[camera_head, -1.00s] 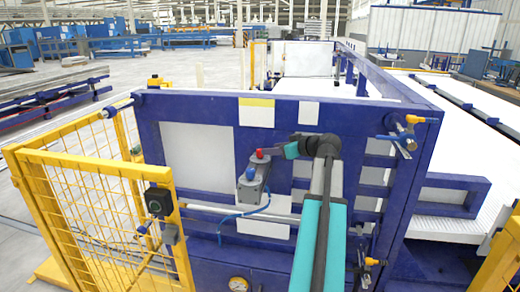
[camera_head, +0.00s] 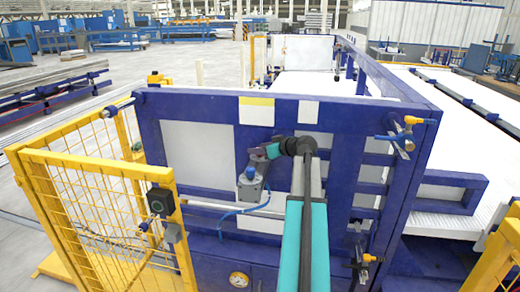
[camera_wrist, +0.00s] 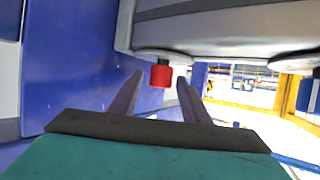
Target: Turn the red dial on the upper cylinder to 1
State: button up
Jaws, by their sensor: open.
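The red dial (camera_wrist: 160,75) hangs on a short dark stem under the grey cylinder body (camera_wrist: 225,28) in the wrist view. My gripper (camera_wrist: 160,80) is open, with one finger on each side of the dial and a visible gap on both sides. In the head view my gripper (camera_head: 259,153) is at the upper end of the grey cylinder (camera_head: 251,190) and covers the red dial there. I cannot read the dial's setting. A blue dial (camera_head: 250,173) sits lower on the cylinder and shows at the wrist view's right edge (camera_wrist: 315,92).
The cylinder is in front of a blue frame (camera_head: 200,105) with white panels. A blue hose (camera_head: 235,211) curves from its lower end. A yellow mesh fence (camera_head: 100,205) stands at left, with a black box (camera_head: 159,200). Valves with yellow parts (camera_head: 412,120) are at right.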

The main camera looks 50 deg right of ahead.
jog(key=c, duration=1)
jog(key=shift+f, duration=0.1)
jog(key=shift+c, duration=0.2)
jog(key=shift+d+f+n+y+b, duration=0.15)
jog(key=shift+n+y+b, duration=0.2)
jog(key=shift+b, duration=0.4)
jog(key=n+y+b, duration=0.1)
jog(key=y+b, duration=0.1)
jog(key=b, duration=0.1)
jog(key=shift+n+b, duration=0.25)
jog(key=shift+b, duration=0.15)
jog(key=shift+n+y+b, duration=0.7)
jog(key=shift+y+b, duration=0.25)
jog(key=shift+b, duration=0.2)
jog(key=shift+r+n+g+y+b, duration=0.25)
jog(key=shift+n+g+y+b, duration=0.05)
jog(key=shift+n, duration=0.1)
jog(key=o, duration=1)
jog(key=shift+o, duration=0.2)
jog(key=shift+s, duration=0.15)
